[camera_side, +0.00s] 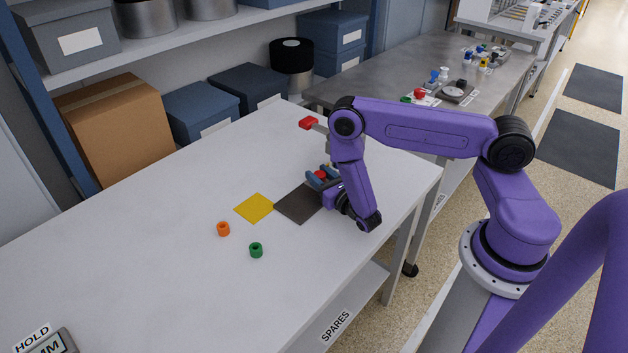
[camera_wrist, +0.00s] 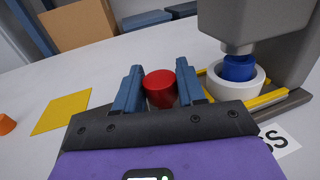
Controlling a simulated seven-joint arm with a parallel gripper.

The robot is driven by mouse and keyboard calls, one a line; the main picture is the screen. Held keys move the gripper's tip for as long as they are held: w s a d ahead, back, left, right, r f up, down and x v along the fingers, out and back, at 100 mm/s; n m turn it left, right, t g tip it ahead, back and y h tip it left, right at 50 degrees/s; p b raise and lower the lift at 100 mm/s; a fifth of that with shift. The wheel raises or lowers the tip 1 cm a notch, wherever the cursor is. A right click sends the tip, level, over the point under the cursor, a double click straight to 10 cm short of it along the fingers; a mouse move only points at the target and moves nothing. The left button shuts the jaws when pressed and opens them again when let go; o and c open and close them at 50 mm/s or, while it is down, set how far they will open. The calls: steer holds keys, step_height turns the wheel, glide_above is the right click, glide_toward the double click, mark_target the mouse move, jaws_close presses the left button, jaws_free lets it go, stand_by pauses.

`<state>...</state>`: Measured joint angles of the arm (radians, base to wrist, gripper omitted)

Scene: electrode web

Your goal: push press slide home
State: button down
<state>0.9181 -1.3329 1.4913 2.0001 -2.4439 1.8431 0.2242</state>
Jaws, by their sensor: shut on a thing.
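My gripper (camera_side: 322,177) is low over the white table, with its blue fingers on either side of a red knob (camera_wrist: 159,89) and shut on it. In the wrist view the grey press (camera_wrist: 265,30) stands just right of my gripper (camera_wrist: 158,82). Yellow rails (camera_wrist: 268,99) run along its base. A white ring (camera_wrist: 253,90) sits between the rails under the press head, with a blue piece (camera_wrist: 238,67) inside it. Whether the knob joins the slide is hidden by my fingers. In the side view my arm hides most of the press; a red-ended lever (camera_side: 308,123) shows.
A yellow square (camera_side: 255,208) and a dark mat (camera_side: 297,204) lie left of my gripper. The table's left part is mostly clear. Boxes (camera_side: 115,128) stand behind.

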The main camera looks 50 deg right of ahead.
steer(key=shift+d+h, duration=0.3)
steer(key=shift+d, duration=0.05)
steer(key=c, duration=0.8)
jaws_free()
steer(key=shift+a, duration=0.1)
steer(key=shift+s, duration=0.1)
steer(key=shift+s+a, duration=0.2)
steer(key=shift+s, duration=0.1)
steer(key=v, duration=1.5)
steer(key=shift+d, duration=0.1)
steer(key=shift+s, duration=0.8)
